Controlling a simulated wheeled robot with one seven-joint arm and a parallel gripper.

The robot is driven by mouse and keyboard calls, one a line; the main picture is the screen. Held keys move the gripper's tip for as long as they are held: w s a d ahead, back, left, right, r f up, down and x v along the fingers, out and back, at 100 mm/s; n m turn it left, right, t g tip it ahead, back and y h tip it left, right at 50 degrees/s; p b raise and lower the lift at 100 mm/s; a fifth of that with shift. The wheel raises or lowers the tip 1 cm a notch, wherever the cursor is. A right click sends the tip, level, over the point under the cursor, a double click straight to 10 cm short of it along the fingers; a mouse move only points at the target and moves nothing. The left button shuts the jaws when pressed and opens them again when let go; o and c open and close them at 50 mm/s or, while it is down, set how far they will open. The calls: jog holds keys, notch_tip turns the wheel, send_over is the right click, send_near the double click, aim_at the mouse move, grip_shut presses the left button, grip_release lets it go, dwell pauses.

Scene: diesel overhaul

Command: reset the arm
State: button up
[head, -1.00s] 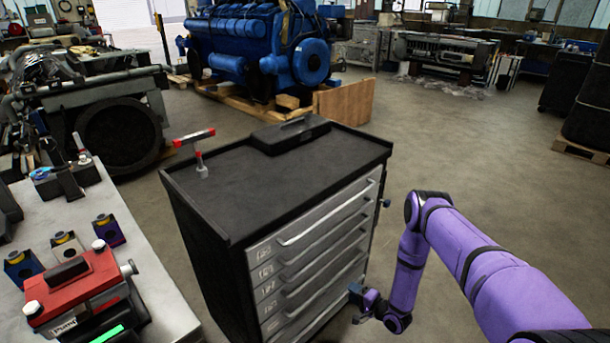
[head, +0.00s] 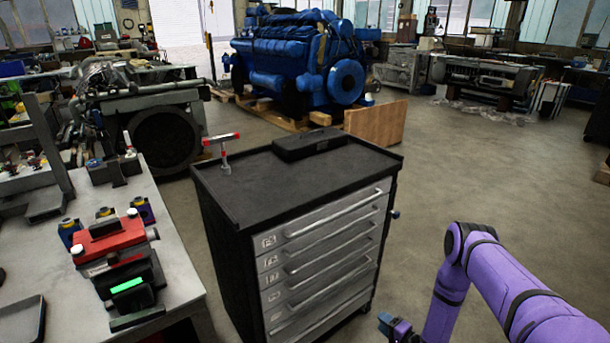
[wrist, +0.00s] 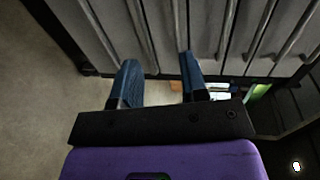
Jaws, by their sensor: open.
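My purple arm is folded at the right of the head view. My gripper (head: 385,322) hangs low at the bottom, to the right of the drawer cabinet's front. In the wrist view my gripper (wrist: 158,82) shows two blue fingers spread apart with nothing between them. Beyond the fingers are the grey drawer fronts and long handles of the cabinet (wrist: 220,35). I cannot tell how close the fingertips are to the drawers.
The black-topped drawer cabinet (head: 255,187) carries a black case (head: 308,143) and a red-and-grey T-shaped tool (head: 222,147). A workbench (head: 180,268) with a red pump unit (head: 110,240) stands at left. A blue engine (head: 297,65) is behind. The floor at right is open.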

jog(key=w+d+r+n+g+h, duration=0.1)
jog(key=w+d+r+n+h, duration=0.1)
jog(key=w+r, duration=0.7)
jog(key=w+d+r+n+h, duration=0.25)
jog(key=w+r, duration=0.35)
jog(key=r, duration=0.8)
jog(key=s+d+r+n+g+h, duration=0.1)
jog(key=s+r+h, duration=0.1)
jog(key=r, duration=1.2)
jog(key=s+d+r+n+g+h, duration=0.1)
jog(key=d+r+h, duration=0.1)
jog(key=r, duration=1.3)
jog(key=s+a+r+n+g+h, duration=0.1)
jog(key=s+r+n+g+h, duration=0.1)
jog(key=s+r, duration=1.75)
jog(key=s+a+r+n+g, duration=0.1)
jog(key=s, duration=1.2)
jog(key=s+a+r+n+g+y, duration=0.1)
jog(key=s+a, duration=0.1)
jog(key=s, duration=1.1)
jog(key=shift+s+a+r+g, duration=0.2)
jog(key=shift+s+r+g, duration=0.05)
jog(key=shift+r+g, duration=0.1)
